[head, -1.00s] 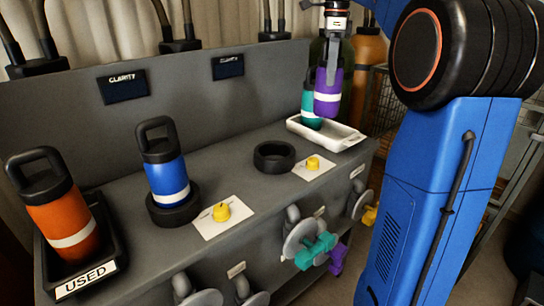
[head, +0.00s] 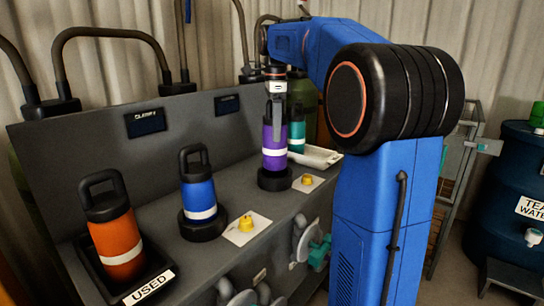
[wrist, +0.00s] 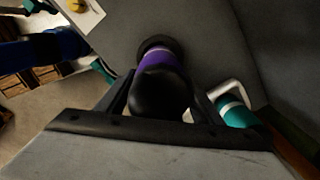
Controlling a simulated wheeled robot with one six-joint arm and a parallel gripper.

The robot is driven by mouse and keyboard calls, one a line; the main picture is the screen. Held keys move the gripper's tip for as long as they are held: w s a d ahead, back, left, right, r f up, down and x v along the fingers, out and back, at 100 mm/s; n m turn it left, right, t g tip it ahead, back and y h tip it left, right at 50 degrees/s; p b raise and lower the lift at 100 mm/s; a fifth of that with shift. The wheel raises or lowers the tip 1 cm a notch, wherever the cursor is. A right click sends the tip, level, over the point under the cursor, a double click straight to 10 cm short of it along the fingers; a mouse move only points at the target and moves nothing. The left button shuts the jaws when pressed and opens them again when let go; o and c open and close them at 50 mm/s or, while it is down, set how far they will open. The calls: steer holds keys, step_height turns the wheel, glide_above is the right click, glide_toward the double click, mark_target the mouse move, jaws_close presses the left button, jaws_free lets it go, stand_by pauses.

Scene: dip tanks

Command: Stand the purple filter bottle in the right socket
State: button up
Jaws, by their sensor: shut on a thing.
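The purple filter bottle (head: 274,152) is upright, its lower end at the black ring of the right socket (head: 274,181). I cannot tell whether it rests on the socket's floor. My gripper (head: 275,100) is above it, pointing down and shut on its dark top. In the wrist view, the purple bottle (wrist: 162,64) lies between the fingers, its black top nearest me. The socket ring (wrist: 155,42) shows beyond it and is partly hidden by the bottle.
A blue bottle (head: 199,194) stands in the left socket (head: 203,226). An orange bottle (head: 116,240) is in the black USED tray (head: 148,288). A teal bottle (head: 297,135) stands behind right in a white tray (head: 322,157). Yellow knobs (head: 246,223) sit along the front.

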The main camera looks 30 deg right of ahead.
mark_target(275, 146)
steer(key=shift+f, duration=3.05)
steer(key=o, duration=1.5)
steer(key=shift+f, duration=0.1)
step_height(275, 146, up, 12)
steer(key=shift+r, duration=0.2)
